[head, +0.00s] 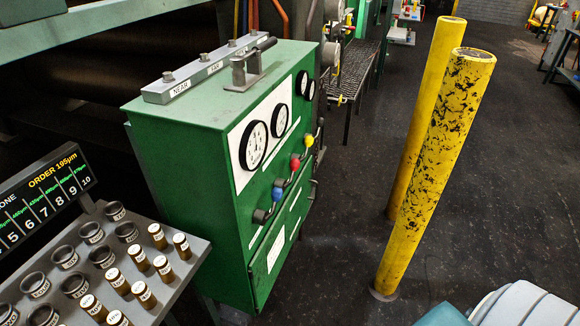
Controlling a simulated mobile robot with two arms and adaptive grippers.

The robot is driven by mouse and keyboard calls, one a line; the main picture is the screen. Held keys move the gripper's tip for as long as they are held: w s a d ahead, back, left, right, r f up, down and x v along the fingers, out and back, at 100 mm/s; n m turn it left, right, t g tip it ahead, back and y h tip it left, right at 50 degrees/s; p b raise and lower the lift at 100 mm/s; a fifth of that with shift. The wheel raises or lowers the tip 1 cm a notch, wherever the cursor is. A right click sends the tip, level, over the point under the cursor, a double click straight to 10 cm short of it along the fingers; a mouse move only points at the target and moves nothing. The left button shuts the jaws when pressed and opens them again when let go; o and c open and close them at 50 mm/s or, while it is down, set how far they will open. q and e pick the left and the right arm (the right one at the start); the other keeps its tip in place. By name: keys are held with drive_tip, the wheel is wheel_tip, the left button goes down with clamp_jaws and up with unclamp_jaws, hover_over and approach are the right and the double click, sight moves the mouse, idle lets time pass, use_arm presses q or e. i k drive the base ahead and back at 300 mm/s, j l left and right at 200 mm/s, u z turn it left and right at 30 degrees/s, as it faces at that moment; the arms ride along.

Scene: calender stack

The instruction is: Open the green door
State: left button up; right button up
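A green cabinet (190,120) stands left of centre in the head view. Its front faces right and carries dials and levers with blue, red and yellow knobs. The green door (262,274) is the lower front panel, with a white label (276,249) on it. It looks shut or nearly flush; I cannot tell if there is a small gap. A small dark part (313,189) sits at its far edge, possibly a handle or latch. Neither of my grippers is in view.
Two yellow posts (432,170) stand on the dark floor right of the cabinet. The floor between them and the door is clear. A grey rack (85,268) with several labelled cylinders stands at lower left, close to the cabinet. A display board (45,200) is behind it.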

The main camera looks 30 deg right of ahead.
sight(263, 268)
drive_tip(key=l, duration=0.6)
drive_tip(key=i+l+z, duration=0.1)
drive_tip(key=l, duration=1.1)
drive_tip(key=i+l, duration=0.1)
drive_tip(key=l, duration=0.5)
drive_tip(key=l+z, duration=0.1)
drive_tip(key=l, duration=0.5)
drive_tip(key=i+l, duration=0.15)
drive_tip(key=l, duration=0.45)
drive_tip(key=l+z, duration=0.1)
drive_tip(key=l, duration=0.5)
drive_tip(key=i+l, duration=0.2)
drive_tip(key=l, duration=0.35)
